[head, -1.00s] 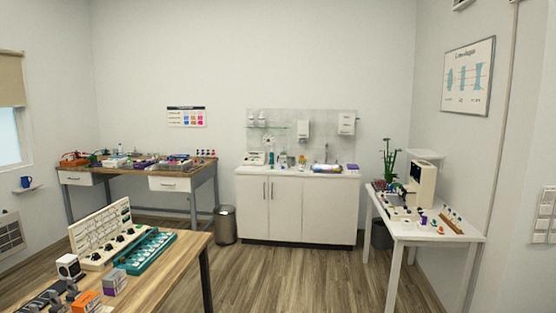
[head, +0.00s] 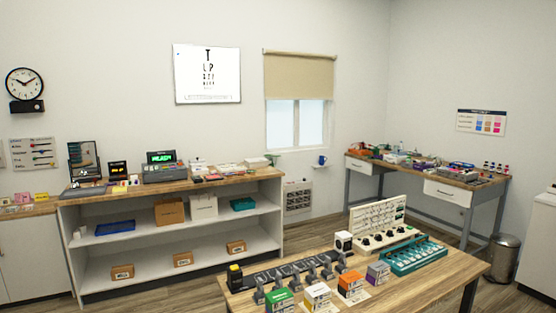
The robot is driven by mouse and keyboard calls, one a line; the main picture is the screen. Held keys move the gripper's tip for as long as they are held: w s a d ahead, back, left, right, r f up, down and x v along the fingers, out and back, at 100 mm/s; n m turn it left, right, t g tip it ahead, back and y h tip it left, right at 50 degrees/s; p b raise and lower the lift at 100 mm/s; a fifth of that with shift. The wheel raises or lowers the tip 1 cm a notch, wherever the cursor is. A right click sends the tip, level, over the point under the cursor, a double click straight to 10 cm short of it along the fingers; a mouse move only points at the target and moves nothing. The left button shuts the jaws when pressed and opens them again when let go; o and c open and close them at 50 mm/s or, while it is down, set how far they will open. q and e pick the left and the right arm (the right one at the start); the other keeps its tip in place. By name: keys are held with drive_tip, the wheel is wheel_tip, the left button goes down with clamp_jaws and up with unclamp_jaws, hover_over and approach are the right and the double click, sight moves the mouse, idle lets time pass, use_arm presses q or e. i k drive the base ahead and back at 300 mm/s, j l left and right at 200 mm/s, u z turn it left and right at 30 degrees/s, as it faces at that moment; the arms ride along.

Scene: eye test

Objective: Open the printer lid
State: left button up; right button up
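I cannot pick out a printer or its lid for certain. On the wooden-topped counter at the left stand a grey machine with a green lit display (head: 163,168), a small black box with a lit display (head: 118,170) and an open laptop (head: 84,163). Several small light items, too small to tell apart, lie to the right of the grey machine. Neither of my grippers is in view.
A wooden table (head: 447,284) in front holds small coloured boxes, a white panel (head: 377,221) and a teal tray (head: 415,256). A workbench (head: 490,183) stands at the back right, beside a bin (head: 502,257). Floor shows between counter and table.

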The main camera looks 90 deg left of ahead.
sight(197, 161)
drive_tip(key=u, duration=3.35)
drive_tip(key=i+j+u, duration=0.3)
drive_tip(key=i+j, duration=0.15)
drive_tip(key=i, duration=0.35)
drive_tip(key=i+j+u, duration=0.1)
drive_tip(key=i, duration=0.5)
drive_tip(key=i+j+u, duration=0.1)
drive_tip(key=i+j, duration=0.15)
drive_tip(key=i, duration=0.35)
drive_tip(key=i+j+z, duration=0.15)
drive_tip(key=i, duration=1.5)
drive_tip(key=i+l+z, duration=0.1)
drive_tip(key=i+z, duration=0.75)
drive_tip(key=i, duration=0.15)
drive_tip(key=i+j+z, duration=0.25)
drive_tip(key=i+z, duration=0.15)
drive_tip(key=i+l, duration=0.2)
drive_tip(key=i, duration=0.2)
drive_tip(key=i+l+z, duration=0.1)
drive_tip(key=i+l, duration=0.15)
drive_tip(key=i+l+z, duration=0.1)
drive_tip(key=i, duration=0.4)
